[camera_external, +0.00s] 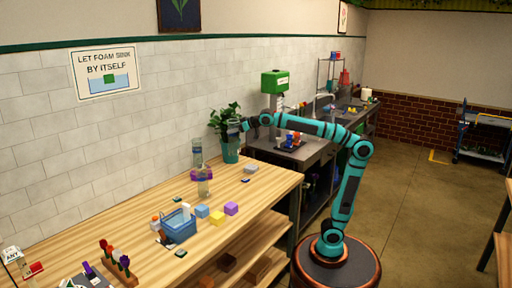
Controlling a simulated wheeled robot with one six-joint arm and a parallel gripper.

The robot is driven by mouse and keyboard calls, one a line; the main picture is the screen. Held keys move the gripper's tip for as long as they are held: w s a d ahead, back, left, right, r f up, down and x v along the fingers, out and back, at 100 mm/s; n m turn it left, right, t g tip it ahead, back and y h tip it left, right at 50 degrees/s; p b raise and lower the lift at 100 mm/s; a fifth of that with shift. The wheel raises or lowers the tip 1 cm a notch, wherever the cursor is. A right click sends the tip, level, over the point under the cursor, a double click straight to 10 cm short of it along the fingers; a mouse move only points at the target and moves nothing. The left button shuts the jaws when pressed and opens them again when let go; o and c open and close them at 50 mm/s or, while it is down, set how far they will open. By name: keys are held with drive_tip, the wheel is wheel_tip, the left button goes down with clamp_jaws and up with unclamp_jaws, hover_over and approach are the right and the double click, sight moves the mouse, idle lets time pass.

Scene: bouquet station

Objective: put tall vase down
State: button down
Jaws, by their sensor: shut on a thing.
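A teal, see-through vase (231,153), which I take to be the tall vase, is upright at the far end of the wooden counter (120,250), near the tiled wall. Leafy green stems (220,117) show around its top. My gripper (234,129) reaches in from the right at the vase's upper part and is shut on it. The leaves and the dark fingers partly hide the grip. I cannot tell whether the vase's base touches the counter.
Clear glass vessels (197,154) with a purple band stand just left of the vase. A blue basket (179,228), colored foam blocks (217,217) and a flower rack (118,265) lie nearer. A dark station with a green dispenser (274,82) stands beyond.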

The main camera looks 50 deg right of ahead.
drive_tip(key=w+a+r, duration=0.1)
drive_tip(key=w+r, duration=0.4)
drive_tip(key=w, duration=0.7)
drive_tip(key=w+a+r, duration=0.1)
drive_tip(key=w+r, duration=0.4)
drive_tip(key=w, duration=0.6)
wheel_tip(320, 180, down, 28)
drive_tip(key=shift+w, duration=0.15)
drive_tip(key=shift+d+f, duration=0.1)
drive_tip(key=shift+f, duration=0.1)
drive_tip(key=shift+c, duration=2.3)
unclamp_jaws()
drive_tip(key=v, duration=1.2)
